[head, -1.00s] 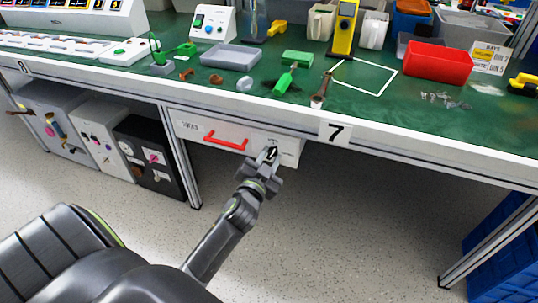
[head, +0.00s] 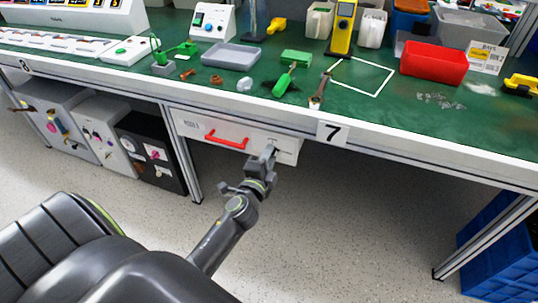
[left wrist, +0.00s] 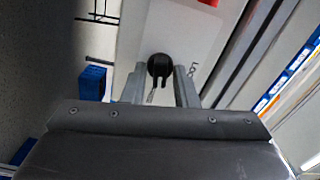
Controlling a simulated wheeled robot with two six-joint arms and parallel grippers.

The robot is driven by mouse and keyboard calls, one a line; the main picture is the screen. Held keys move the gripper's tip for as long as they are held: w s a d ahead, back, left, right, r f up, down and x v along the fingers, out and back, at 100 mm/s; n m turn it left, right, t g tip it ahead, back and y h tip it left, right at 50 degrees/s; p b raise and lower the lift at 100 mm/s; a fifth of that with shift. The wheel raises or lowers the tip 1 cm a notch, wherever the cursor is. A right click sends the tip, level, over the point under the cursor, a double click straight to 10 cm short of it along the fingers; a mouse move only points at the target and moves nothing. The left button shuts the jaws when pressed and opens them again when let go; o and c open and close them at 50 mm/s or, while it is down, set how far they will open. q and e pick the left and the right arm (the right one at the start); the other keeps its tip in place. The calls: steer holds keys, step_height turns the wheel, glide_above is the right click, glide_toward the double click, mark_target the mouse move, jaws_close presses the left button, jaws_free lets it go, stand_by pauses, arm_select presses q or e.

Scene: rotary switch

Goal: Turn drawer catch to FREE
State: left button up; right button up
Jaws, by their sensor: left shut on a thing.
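The white drawer front (head: 196,130) hangs under the green bench, with a red handle (head: 227,140). The drawer catch is a black knob (left wrist: 160,68), seen in the left wrist view between my two fingers. In that view a partly hidden label beginning "Loc" (left wrist: 193,73) is printed to its right. My left gripper (head: 269,151) is at the right end of the drawer front, shut on the knob. It also shows in the left wrist view (left wrist: 160,84). In the head view the gripper mostly hides the catch. My right gripper is not in view.
A bench leg (head: 184,160) and a black cabinet (head: 150,153) stand left of the drawer. Blue crates (head: 500,245) stand at lower right. Floor space right of the drawer is clear.

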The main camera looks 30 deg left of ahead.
arm_select(q)
steer(key=shift+m, duration=1)
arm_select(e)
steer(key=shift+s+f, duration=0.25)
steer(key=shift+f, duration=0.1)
arm_select(q)
steer(key=o, duration=0.7)
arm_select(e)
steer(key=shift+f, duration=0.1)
arm_select(q)
steer(key=shift+s+d, duration=0.1)
